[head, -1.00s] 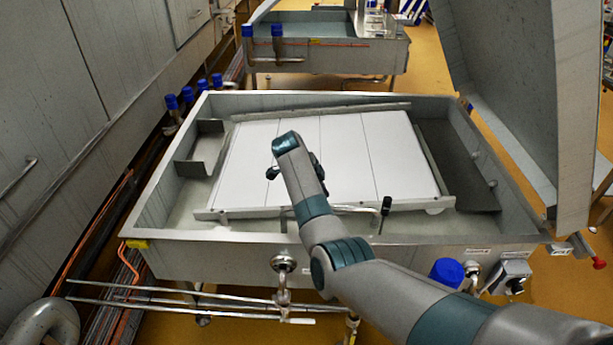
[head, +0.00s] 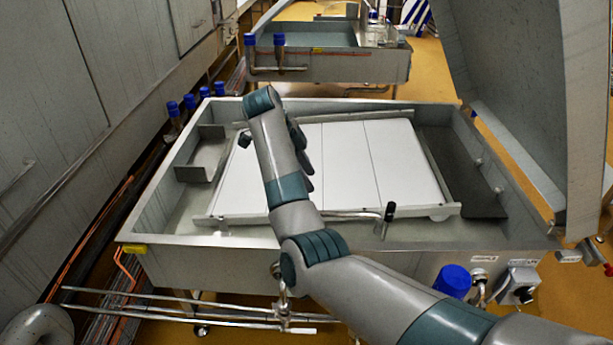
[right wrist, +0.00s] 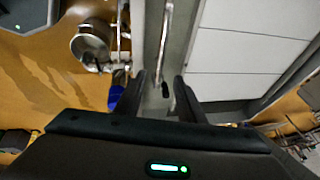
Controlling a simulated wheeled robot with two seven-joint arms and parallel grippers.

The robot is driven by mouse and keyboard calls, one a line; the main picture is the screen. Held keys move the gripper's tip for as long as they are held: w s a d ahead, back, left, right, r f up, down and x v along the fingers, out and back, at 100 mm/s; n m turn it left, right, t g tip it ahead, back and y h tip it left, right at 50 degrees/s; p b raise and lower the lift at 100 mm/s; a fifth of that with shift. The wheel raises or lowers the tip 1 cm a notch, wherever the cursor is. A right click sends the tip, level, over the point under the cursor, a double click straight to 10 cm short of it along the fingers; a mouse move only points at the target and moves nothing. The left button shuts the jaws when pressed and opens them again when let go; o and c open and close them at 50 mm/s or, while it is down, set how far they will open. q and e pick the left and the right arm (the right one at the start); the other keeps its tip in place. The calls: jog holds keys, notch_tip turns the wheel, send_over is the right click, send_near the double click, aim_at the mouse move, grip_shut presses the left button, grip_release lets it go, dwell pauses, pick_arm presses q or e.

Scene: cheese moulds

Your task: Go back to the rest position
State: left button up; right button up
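My right arm reaches in from the lower right in the head view. Its gripper (head: 272,140) is over the left part of the white mould blocks (head: 345,160), mostly hidden behind my wrist, with dark parts showing on both sides. In the right wrist view the two black fingers of this gripper (right wrist: 161,78) stand apart with nothing held between them. The vat rim lies in the background beyond them.
The steel vat (head: 180,238) surrounds the white blocks. A bar with a black grip (head: 389,211) rises at its near side. A raised grey panel (head: 520,90) stands at the right. Pipes (head: 190,310) run low in front. A second vat (head: 340,66) stands behind.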

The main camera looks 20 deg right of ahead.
dwell(0.3)
jog(key=s+d+f+n+t+y, duration=0.1)
jog(key=s+d+f+n, duration=0.35)
jog(key=s+f, duration=0.6)
jog(key=s+d+f+n+y, duration=0.1)
jog(key=s+d+f+n, duration=0.2)
jog(key=s+f+n, duration=0.7)
jog(key=s+f+n+t, duration=0.1)
jog(key=s+f, duration=0.2)
jog(key=s, duration=0.3)
jog(key=s+f+n, duration=0.1)
jog(key=s+f, duration=0.3)
jog(key=s, duration=0.3)
jog(key=s+a+r+n+t+y, duration=0.1)
jog(key=s+a+r+n+y, duration=0.2)
jog(key=s, duration=0.4)
jog(key=s+a+r+n, duration=0.1)
jog(key=s+a+n, duration=0.1)
jog(key=s+n, duration=0.45)
notch_tip(320, 180, down, 28)
jog(key=s+f+m+g, duration=0.1)
jog(key=s+m, duration=0.1)
jog(key=s, duration=0.1)
jog(key=s+d+f+g, duration=0.1)
jog(key=s+d+f, duration=0.2)
jog(key=s+f, duration=1.4)
jog(key=shift+s+f+n+g+b, duration=0.3)
jog(key=shift+s+f+b, duration=0.1)
jog(key=shift+f, duration=0.05)
